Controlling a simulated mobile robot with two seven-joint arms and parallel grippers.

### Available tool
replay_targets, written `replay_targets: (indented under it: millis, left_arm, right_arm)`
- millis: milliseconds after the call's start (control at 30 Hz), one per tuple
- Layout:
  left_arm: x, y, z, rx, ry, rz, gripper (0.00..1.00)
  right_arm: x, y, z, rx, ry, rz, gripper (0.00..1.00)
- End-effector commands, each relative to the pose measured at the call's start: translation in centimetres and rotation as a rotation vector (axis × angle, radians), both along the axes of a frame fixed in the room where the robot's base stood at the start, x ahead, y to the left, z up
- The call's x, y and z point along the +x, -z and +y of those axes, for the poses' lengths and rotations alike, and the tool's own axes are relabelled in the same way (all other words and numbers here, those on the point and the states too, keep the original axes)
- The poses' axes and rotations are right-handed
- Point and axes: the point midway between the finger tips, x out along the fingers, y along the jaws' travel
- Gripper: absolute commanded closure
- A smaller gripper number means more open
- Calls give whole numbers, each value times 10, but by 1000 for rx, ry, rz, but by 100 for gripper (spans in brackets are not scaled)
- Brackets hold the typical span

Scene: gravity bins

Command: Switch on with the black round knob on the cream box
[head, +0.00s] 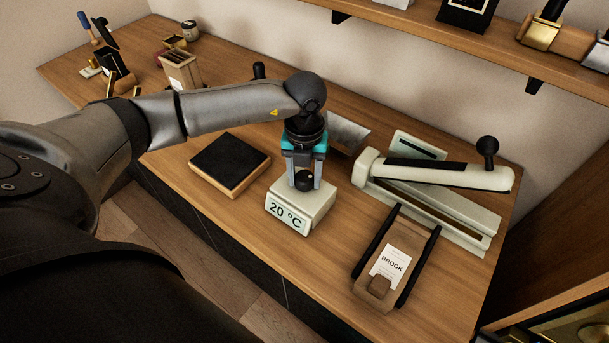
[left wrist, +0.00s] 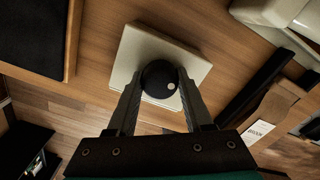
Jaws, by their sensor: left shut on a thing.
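The cream box (head: 299,207) stands on the wooden counter, with a display on its front reading 20 °C. The black round knob (head: 303,181) sits on its top. In the left wrist view the knob (left wrist: 159,78) shows a pale dot at its right side, on the cream box top (left wrist: 127,52). My left gripper (head: 304,182) points straight down from above. Its two fingers (left wrist: 159,85) are shut on the knob, one on either side. My right gripper is in neither view.
A black-topped wooden scale (head: 229,162) lies left of the box. A cream bag sealer (head: 436,175) with a raised black handle stands to the right. A brown bag labelled BROOK (head: 388,264) lies in front of the sealer. A shelf (head: 480,35) runs above the counter.

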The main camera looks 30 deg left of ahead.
Motion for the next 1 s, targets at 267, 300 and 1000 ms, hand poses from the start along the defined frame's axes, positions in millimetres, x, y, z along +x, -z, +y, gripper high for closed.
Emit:
replay_targets:
  millis: [267,300,1000]
  left_arm:
    - [-1,3,0,2,173,1,100]
    - [-1,3,0,2,174,2,100]
    - [-1,3,-1,0,169,3,29]
  right_arm:
    - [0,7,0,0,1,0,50]
    - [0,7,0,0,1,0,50]
    - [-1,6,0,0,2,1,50]
